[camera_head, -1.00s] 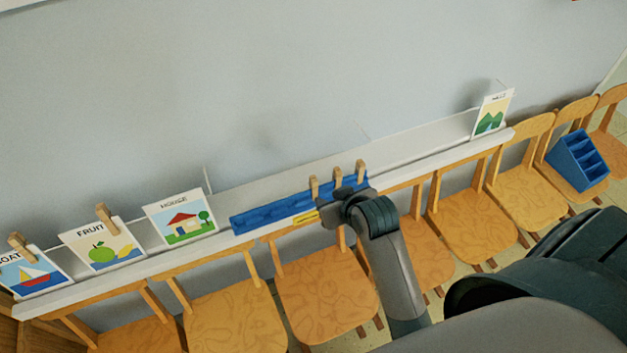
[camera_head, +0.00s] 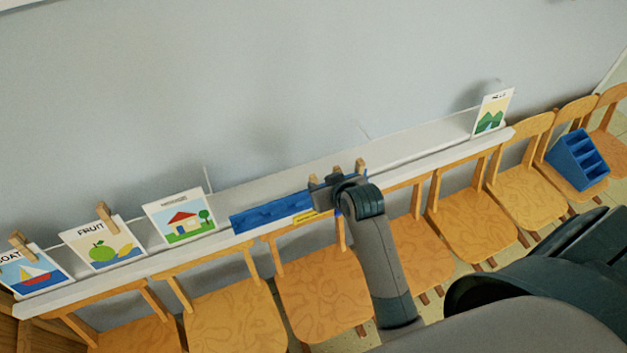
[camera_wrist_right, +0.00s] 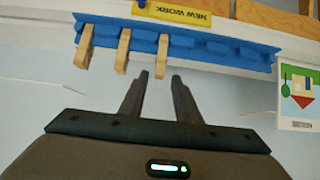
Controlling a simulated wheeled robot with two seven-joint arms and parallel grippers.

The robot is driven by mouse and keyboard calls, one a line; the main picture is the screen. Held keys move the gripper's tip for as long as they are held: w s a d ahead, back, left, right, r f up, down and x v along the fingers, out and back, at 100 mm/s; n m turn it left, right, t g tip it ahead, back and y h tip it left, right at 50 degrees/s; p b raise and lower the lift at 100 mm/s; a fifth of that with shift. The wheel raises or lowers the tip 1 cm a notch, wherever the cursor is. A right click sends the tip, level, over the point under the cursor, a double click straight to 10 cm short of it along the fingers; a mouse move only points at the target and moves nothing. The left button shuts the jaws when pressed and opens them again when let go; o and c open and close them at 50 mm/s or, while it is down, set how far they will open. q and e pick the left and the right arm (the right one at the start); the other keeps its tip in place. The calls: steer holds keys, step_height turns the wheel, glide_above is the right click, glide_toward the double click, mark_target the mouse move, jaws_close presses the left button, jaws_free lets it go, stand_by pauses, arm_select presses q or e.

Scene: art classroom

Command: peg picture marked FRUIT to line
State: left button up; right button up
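The picture marked FRUIT (camera_head: 103,253) leans on the ledge at the left, with a wooden peg (camera_head: 104,214) at its top edge. A blue rack (camera_head: 268,217) with a yellow NEW WORK label (camera_wrist_right: 172,13) holds three wooden pegs. In the right wrist view they are the left peg (camera_wrist_right: 84,47), the middle peg (camera_wrist_right: 122,52) and the right peg (camera_wrist_right: 163,50). My right gripper (camera_wrist_right: 161,76) is open and empty, its fingertips just short of the right peg and roughly either side of it. In the head view my right gripper (camera_head: 335,180) hides part of the rack. My left gripper is not in view. I cannot make out a line clearly.
The BOAT picture (camera_head: 30,275) with a peg, the HOUSE picture (camera_head: 181,222) and a hill picture (camera_head: 493,113) stand on the white ledge (camera_head: 425,142). Several wooden chairs (camera_head: 320,286) stand below. A blue compartment box (camera_head: 578,161) sits on one chair at the right.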

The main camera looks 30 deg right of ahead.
mark_target(312, 175)
steer(key=b+x, duration=0.1)
steer(key=x, duration=0.6)
steer(key=shift+w+f+b, duration=0.25)
steer(key=shift+f+b, duration=0.05)
steer(key=shift+b, duration=0.1)
steer(key=c, duration=0.7)
steer(key=shift+c, duration=0.2)
steer(key=shift+r, duration=0.15)
steer(key=shift+r+p, duration=0.95)
steer(key=shift+r, duration=2.05)
steer(key=shift+s, duration=0.15)
steer(key=shift+s+a+r, duration=0.1)
steer(key=shift+s+r, duration=0.05)
steer(key=shift+s, duration=0.65)
steer(key=shift+s+r, duration=0.2)
steer(key=shift+s, duration=0.6)
steer(key=shift+s+a+r, duration=0.1)
steer(key=shift+s+r, duration=0.05)
steer(key=shift+s, duration=0.65)
